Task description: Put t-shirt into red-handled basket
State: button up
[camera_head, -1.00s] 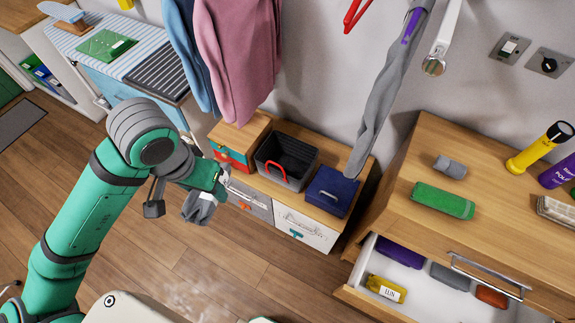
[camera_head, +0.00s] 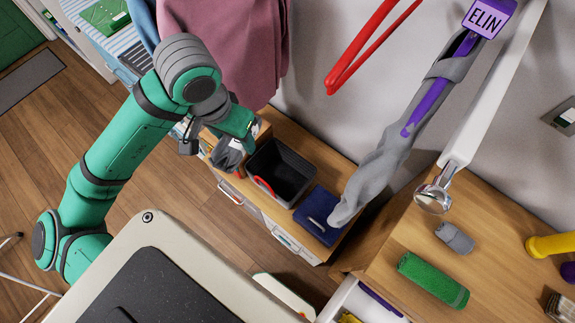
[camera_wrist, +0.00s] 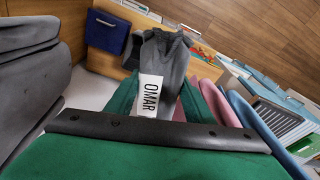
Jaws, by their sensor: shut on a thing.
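My gripper (camera_head: 236,136) is shut on a grey folded t-shirt (camera_head: 227,157), held just left of the red-handled basket. In the wrist view the t-shirt (camera_wrist: 172,58) hangs between my fingers, with a white tag reading OMAR. The red-handled basket (camera_head: 290,160) is dark, open-topped and looks empty. It stands on the low wooden cabinet, its red handle at the front left. In the wrist view the t-shirt hides most of the area where the basket stands.
A blue box (camera_head: 318,214) with a light handle stands right of the basket. A grey garment (camera_head: 385,165) hangs above it near a metal rail end (camera_head: 434,198). Pink cloth (camera_head: 240,50) hangs behind my gripper. A wooden counter (camera_head: 400,240) with an open drawer is at right.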

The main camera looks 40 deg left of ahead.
jog(key=w+a+f+n, duration=0.2)
jog(key=w+f+n, duration=0.1)
jog(key=w, duration=0.5)
jog(key=w+a+f+n, duration=0.1)
jog(key=w+f+n, duration=0.2)
jog(key=w, duration=0.5)
jog(key=w+d+f+n+g+y, duration=0.1)
jog(key=w+f+n, duration=0.4)
jog(key=w+f, duration=0.55)
jog(key=n, duration=0.4)
send_over(282, 180)
jog(key=shift+g, duration=0.3)
notch_tip(282, 180, down, 28)
jog(key=shift+d+r, duration=0.15)
jog(key=shift+r, duration=0.1)
jog(key=shift+f, duration=2.05)
jog(key=shift+d, duration=0.1)
